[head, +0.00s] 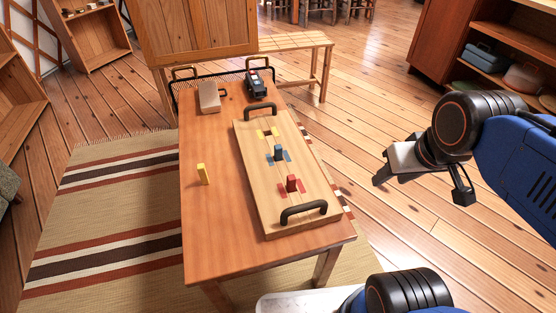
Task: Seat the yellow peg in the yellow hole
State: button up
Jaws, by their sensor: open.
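The yellow peg (203,174) stands upright on the bare left side of the wooden table, clear of the board. The wooden board (260,198) with two black handles lies on the table's right part. Its yellow-marked hole (267,133) is at the far end and looks empty. A blue peg (279,153) stands at the blue marks and a red peg (292,184) at the red marks. My gripper (378,174) is open and empty, off the table's right side, well apart from the yellow peg.
The table (205,240) is bare around the yellow peg. A pale block (209,97) and a black object (256,85) sit at its far end. A bench (300,45) and cabinet stand behind; shelves (490,45) are at the upper right. A striped rug (110,190) lies left.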

aim_at(314, 203)
jog(key=k+j, duration=0.1)
jog(key=j, duration=1.25)
jog(key=k+j, duration=0.15)
jog(key=j, duration=0.55)
